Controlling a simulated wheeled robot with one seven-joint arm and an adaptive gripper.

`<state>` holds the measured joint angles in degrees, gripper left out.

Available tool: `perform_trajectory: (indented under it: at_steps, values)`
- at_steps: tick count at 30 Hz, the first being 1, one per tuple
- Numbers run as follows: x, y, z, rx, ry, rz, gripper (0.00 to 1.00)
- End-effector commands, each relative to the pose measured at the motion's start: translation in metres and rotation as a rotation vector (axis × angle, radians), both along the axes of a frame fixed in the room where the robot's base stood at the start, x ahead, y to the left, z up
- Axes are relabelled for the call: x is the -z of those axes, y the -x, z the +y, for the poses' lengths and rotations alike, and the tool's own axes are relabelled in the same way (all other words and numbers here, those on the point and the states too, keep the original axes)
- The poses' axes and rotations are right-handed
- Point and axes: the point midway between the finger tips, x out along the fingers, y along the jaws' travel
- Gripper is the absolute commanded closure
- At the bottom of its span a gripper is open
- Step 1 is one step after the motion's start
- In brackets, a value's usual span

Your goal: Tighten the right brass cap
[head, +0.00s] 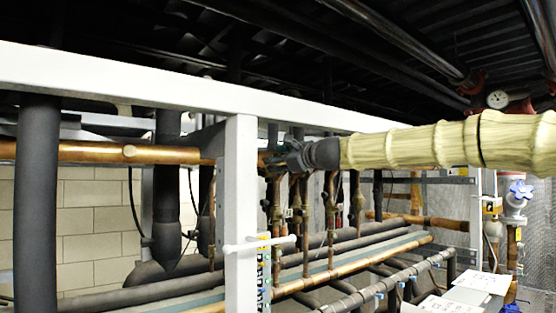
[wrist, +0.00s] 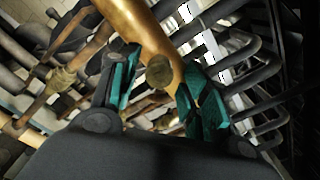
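My gripper (head: 276,158) reaches in from the right at the end of my sleeved arm, just right of the white upright post. In the wrist view my gripper (wrist: 163,90) has its two teal-padded fingers apart. A round brass cap (wrist: 160,72) on a thick copper pipe (wrist: 140,28) shows between the fingertips, with visible gaps on both sides. I cannot tell how deep the cap lies between the pads. In the head view this cap is hidden around my gripper and the post.
A white post (head: 241,210) and a white beam (head: 150,82) stand close to my gripper. Thin vertical copper pipes (head: 330,220) rise behind and below it. Dark insulated pipes (head: 36,210) stand at the left. A blue-handled valve (head: 520,190) is at the right.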

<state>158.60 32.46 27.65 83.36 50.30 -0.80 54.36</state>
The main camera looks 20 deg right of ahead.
Motion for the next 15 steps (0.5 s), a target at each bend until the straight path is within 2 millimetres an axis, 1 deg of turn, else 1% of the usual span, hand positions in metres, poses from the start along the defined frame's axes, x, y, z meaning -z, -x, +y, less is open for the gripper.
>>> perform_trajectory:
  at_steps: [9, 11, 15]
  values:
    - [-0.001, 0.003, 0.000, -0.001, 0.001, -0.001, 0.53]
    - [-0.001, 0.006, -0.002, -0.001, 0.001, -0.001, 0.53]
    - [-0.001, 0.021, -0.007, -0.002, -0.001, -0.002, 0.53]
